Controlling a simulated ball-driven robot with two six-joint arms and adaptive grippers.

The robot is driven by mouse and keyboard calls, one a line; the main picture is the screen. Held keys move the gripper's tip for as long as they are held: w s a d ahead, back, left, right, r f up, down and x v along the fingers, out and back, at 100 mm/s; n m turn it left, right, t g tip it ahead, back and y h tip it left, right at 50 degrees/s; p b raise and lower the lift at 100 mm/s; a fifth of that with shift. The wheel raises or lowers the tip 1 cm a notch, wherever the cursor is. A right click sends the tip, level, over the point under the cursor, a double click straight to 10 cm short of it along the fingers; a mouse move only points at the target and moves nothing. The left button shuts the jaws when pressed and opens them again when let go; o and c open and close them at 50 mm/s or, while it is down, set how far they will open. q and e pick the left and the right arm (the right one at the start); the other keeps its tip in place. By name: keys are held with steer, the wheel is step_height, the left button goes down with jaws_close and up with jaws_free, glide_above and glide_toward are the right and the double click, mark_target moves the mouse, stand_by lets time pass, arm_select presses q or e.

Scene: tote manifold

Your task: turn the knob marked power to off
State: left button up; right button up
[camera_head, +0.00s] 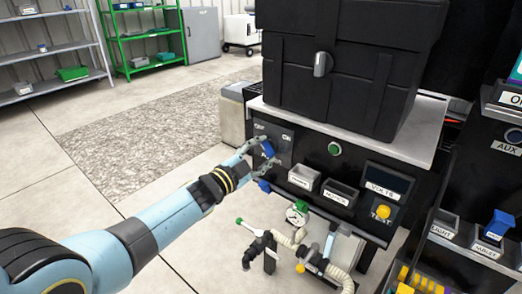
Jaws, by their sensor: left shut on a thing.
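A dark panel plate (285,135) with small OFF and ON markings is on the front of the black bench unit. A blue knob (268,149) sits on this plate. My left gripper (264,154) reaches in from the lower left and is shut on the blue knob, with fingers on either side of it. The fingers hide part of the knob, so its exact pointing is hard to tell. A power marking cannot be read here. My right gripper is not in view.
A large black tote (345,85) stands on the bench top above the panel. A green button (334,149), small grey bins (303,177) and a VOLTS panel (382,200) are to the right. Valves and pipes (300,214) are below. Open floor lies left.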

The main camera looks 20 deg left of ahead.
arm_select(q)
steer(key=shift+n, duration=0.4)
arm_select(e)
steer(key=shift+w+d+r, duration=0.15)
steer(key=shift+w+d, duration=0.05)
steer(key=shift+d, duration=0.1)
arm_select(q)
steer(key=shift+f, duration=0.1)
steer(key=o, duration=1.2)
steer(key=v, duration=1.2)
